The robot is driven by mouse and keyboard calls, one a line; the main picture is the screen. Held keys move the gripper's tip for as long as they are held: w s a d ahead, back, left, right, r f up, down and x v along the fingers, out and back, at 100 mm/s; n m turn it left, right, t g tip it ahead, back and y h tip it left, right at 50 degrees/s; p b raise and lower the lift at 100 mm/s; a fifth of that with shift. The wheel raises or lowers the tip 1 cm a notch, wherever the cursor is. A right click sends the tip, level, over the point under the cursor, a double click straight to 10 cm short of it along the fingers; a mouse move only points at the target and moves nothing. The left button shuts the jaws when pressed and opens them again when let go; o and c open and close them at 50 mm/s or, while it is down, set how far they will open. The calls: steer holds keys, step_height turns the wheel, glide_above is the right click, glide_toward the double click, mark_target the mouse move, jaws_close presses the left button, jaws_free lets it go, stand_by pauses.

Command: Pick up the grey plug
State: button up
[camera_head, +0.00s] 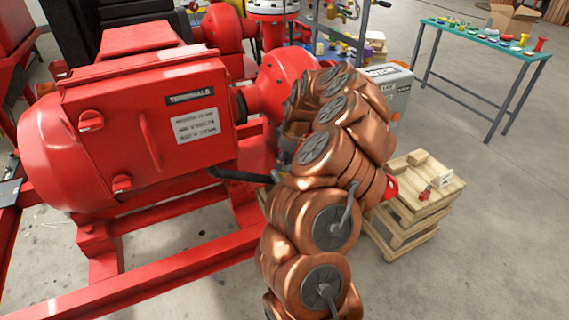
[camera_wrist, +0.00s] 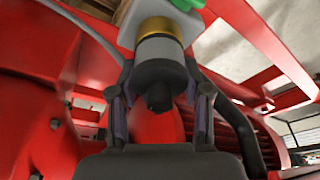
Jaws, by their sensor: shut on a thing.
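The grey plug (camera_wrist: 160,50) shows in the wrist view as a short cylinder, light grey above and dark grey below. A gold band is at its upper end, against a pale block (camera_wrist: 130,30) with a green part on top. I cannot tell whether the plug is joined to that block. My gripper (camera_wrist: 160,80) is shut on the plug, one finger on each side of its dark part. In the head view my own copper-coloured arm hides the gripper and the plug.
A red motor housing with a terminals box (camera_head: 150,125) stands at left. A wooden pallet stack (camera_head: 415,200) is right of my arm. A teal-topped table (camera_head: 480,38) with small items stands at back right. Floor at right is clear.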

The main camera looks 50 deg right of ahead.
steer(key=shift+r+b, duration=0.65)
steer(key=shift+r, duration=0.95)
steer(key=shift+s+a+r, duration=0.1)
steer(key=shift+s+r, duration=0.05)
steer(key=s+a+b, duration=0.2)
steer(key=s+a, duration=0.2)
steer(key=s, duration=0.2)
steer(key=s+a+r+b, duration=0.1)
steer(key=s+a+b, duration=0.1)
steer(key=s+a, duration=0.2)
steer(key=s, duration=0.3)
steer(key=shift+a+r, duration=0.2)
steer(key=shift+a, duration=0.15)
